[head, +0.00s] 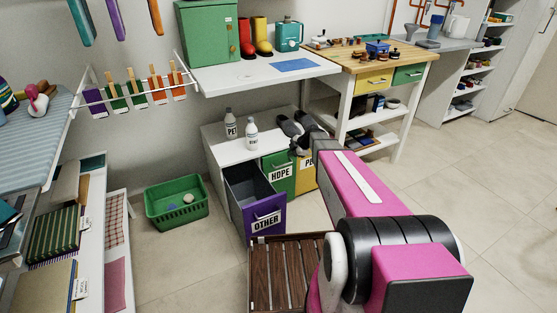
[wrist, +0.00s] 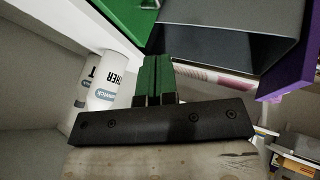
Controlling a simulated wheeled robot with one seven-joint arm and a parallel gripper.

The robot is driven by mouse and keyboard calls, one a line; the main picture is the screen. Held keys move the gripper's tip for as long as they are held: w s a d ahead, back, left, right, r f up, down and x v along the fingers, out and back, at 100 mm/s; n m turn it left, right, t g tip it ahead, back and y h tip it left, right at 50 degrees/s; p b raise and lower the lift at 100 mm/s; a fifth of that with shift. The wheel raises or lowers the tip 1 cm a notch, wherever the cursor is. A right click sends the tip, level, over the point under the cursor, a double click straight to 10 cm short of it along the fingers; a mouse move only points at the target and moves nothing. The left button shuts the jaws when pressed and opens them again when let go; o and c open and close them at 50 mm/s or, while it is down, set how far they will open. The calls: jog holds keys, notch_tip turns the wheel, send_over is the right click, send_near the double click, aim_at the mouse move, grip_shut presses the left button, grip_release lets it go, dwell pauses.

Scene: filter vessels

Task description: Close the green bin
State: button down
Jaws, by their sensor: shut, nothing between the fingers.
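The green bin (head: 280,172), labelled HOPE, sits in the low white cabinet between the purple and yellow bins. Its front looks nearly in line with the yellow one; I cannot tell whether a small gap remains. A green panel (wrist: 112,18), apparently its front, shows at the top of the wrist view. My gripper (head: 296,148) is shut and empty, just above and close to the green bin's upper edge. Its two fingers (wrist: 156,78) lie together in the wrist view. Contact with the bin cannot be made out.
The purple bin (head: 265,218), labelled OTHER, is pulled far out and looks empty. The yellow bin (head: 307,170) is partly behind my arm. White bottles (head: 251,134) stand on the cabinet top (head: 215,134). A green basket (head: 177,212) and a slatted wooden box (head: 262,275) stand in front.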

aim_at(270, 158)
jog(key=x, duration=0.4)
jog(key=a+r+x, duration=0.1)
jog(key=x, duration=0.3)
jog(key=a+x, duration=0.1)
jog(key=x, duration=0.4)
jog(key=shift+w+r, duration=0.35)
jog(key=shift+w+a+r, duration=0.1)
jog(key=shift+w+a, duration=0.2)
jog(key=shift+w, duration=0.2)
jog(key=shift+w+a, duration=0.25)
jog(key=shift+w, duration=0.35)
jog(key=shift+w+a, duration=0.2)
jog(key=shift+w, duration=0.4)
